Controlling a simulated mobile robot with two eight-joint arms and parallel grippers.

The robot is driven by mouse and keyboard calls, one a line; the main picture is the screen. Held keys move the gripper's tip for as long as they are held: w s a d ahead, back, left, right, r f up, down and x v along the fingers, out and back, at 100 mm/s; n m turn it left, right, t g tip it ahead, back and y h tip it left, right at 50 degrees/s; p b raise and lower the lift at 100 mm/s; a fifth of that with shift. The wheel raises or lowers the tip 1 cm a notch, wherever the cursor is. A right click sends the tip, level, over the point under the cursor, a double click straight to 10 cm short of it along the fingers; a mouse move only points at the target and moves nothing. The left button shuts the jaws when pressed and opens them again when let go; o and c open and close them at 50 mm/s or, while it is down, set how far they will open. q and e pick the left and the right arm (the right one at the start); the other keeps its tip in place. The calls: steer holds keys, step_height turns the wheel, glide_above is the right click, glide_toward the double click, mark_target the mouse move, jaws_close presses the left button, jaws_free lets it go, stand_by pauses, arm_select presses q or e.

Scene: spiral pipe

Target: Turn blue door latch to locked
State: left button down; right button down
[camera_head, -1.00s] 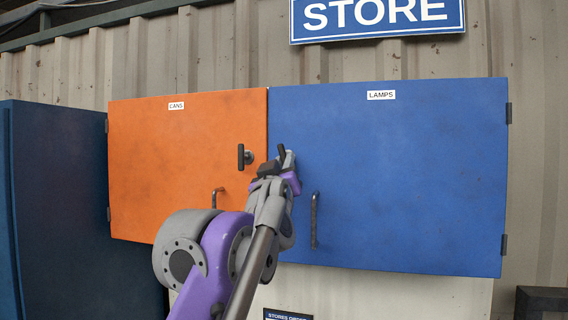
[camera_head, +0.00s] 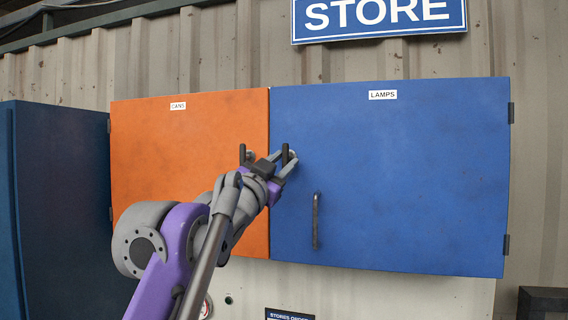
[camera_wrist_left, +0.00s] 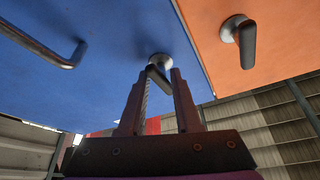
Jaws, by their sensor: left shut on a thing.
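The blue door (camera_head: 400,180), labelled LAMPS, is closed at the right of the head view. Its dark latch lever (camera_head: 285,153) stands about upright near the door's left edge. My left gripper (camera_head: 283,164) is shut on this lever and partly covers it. In the left wrist view, the latch's round mount (camera_wrist_left: 160,61) shows just beyond the fingertips (camera_wrist_left: 163,76), with the lever slanting between them. That view appears turned over, with the blue door at left. My right gripper is not in view.
The orange door (camera_head: 190,150), labelled CANS, is closed to the left; its upright latch lever (camera_head: 243,154) is close to my gripper. The blue door's pull handle (camera_head: 316,220) is below and right. A dark blue cabinet (camera_head: 60,210) stands at far left.

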arm_select(q)
steer(key=shift+a+m+g+h, duration=0.1)
steer(key=shift+m+g+h, duration=0.2)
steer(key=shift+m, duration=0.6)
steer(key=c, duration=0.8)
jaws_free()
steer(key=shift+o, duration=0.5)
steer(key=shift+a, duration=0.15)
steer(key=shift+s+a+f+b, duration=0.15)
steer(key=shift+s+f+b, duration=0.15)
steer(key=shift+s+f, duration=0.1)
steer(key=b+v, duration=0.2)
steer(key=v, duration=0.7)
steer(key=shift+s+a+b, duration=0.25)
steer(key=shift+s+b, duration=0.05)
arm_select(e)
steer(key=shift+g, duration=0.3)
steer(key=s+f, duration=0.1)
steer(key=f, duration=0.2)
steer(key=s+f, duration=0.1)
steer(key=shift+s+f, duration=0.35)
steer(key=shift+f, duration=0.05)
